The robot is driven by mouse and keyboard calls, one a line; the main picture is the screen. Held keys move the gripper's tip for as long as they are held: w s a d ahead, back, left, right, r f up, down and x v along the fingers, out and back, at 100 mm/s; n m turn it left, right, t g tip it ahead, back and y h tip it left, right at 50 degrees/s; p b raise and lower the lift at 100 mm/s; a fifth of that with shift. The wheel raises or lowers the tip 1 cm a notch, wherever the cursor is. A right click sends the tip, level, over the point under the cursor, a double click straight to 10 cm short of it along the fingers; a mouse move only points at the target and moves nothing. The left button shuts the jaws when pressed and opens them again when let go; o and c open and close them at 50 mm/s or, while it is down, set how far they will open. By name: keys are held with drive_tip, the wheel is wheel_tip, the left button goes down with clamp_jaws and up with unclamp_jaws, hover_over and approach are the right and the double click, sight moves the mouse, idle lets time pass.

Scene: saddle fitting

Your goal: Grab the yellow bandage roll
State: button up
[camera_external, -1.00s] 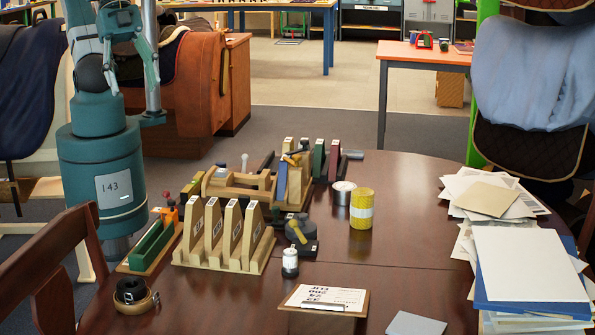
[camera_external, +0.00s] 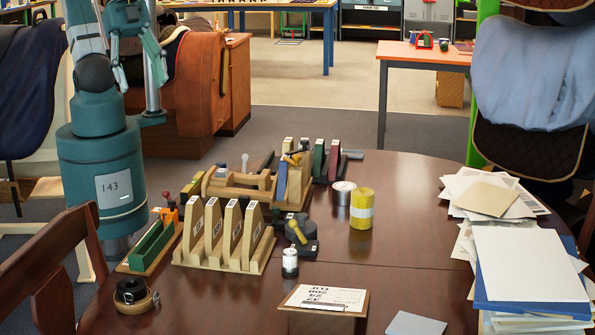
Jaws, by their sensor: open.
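The yellow bandage roll (camera_external: 361,218) stands upright on the dark wooden table, right of the table's middle, with a pale band around it. My gripper (camera_external: 140,76) is high at the upper left, above my arm's base. Its two fingers hang down apart, with nothing seen between them. It is far to the left of the roll and not touching it.
A metal-topped can (camera_external: 343,193) stands close to the roll's left. Wooden racks (camera_external: 225,240), a dark tape dispenser (camera_external: 301,235) and a small white bottle (camera_external: 290,263) are further left. A clipboard (camera_external: 325,299) lies in front; paper stacks (camera_external: 530,265) fill the right. Table between roll and papers is clear.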

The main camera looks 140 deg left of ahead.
drive_tip(key=w+a+r+n+g, duration=0.15)
drive_tip(key=w+a+n, duration=0.25)
drive_tip(key=w+a, duration=0.55)
drive_tip(key=n+g, duration=0.5)
drive_tip(key=n, duration=0.5)
hover_over(363, 192)
drive_tip(key=f, duration=2.6)
drive_tip(key=shift+d+f+p, duration=0.3)
drive_tip(key=shift+d+f, duration=0.05)
drive_tip(key=shift+f, duration=0.05)
drive_tip(key=shift+a+f+n, duration=0.3)
drive_tip(key=shift+a+f, duration=0.15)
drive_tip(key=shift+f, duration=0.1)
drive_tip(key=shift+f, duration=1.3)
